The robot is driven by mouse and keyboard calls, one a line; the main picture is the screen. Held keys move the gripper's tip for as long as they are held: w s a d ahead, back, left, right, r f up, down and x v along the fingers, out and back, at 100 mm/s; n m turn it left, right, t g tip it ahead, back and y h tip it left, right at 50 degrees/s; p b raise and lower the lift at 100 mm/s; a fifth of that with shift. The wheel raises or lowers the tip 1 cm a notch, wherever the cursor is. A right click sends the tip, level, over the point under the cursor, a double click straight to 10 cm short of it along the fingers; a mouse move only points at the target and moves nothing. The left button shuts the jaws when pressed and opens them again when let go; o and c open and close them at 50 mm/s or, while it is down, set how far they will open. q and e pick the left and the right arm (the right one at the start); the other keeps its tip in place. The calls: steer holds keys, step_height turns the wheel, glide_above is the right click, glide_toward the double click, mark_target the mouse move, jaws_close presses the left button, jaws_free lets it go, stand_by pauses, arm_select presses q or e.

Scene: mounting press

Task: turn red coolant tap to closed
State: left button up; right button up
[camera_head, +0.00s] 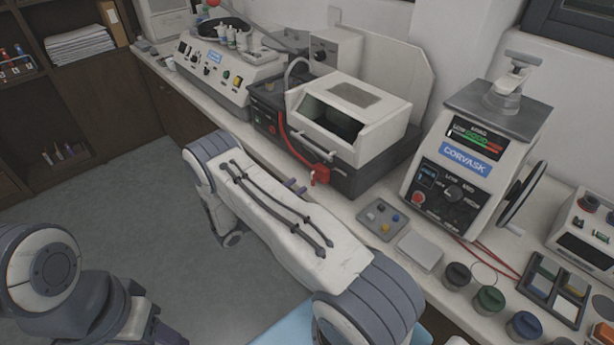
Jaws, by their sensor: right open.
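The red coolant tap (318,173) is on the front of the dark base of a white-hooded machine (345,108), at the end of a red hose (283,132). The tap is small here, and I cannot tell its handle's exact angle. My right gripper (295,187) is mostly hidden behind my own right forearm. Only its two purplish fingertips show, apart and empty, just left of and slightly below the tap, with a small gap to it in the picture. My left arm is at the lower left; a dark part of its gripper (168,339) is cut off by the bottom edge.
A mounting press (482,150) with a black handwheel stands to the right. A small tray (381,219) with coloured pieces, several dark jars (489,299) and a sample tray (556,288) are on the bench. A control unit (222,72) stands at the back left. The floor is clear.

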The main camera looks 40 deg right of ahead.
mark_target(312, 177)
steer(key=d, duration=0.2)
steer(key=d+p, duration=0.1)
steer(key=d, duration=0.2)
steer(key=shift+w+d, duration=0.2)
steer(key=shift+d, duration=0.1)
jaws_close()
steer(key=shift+a, duration=0.1)
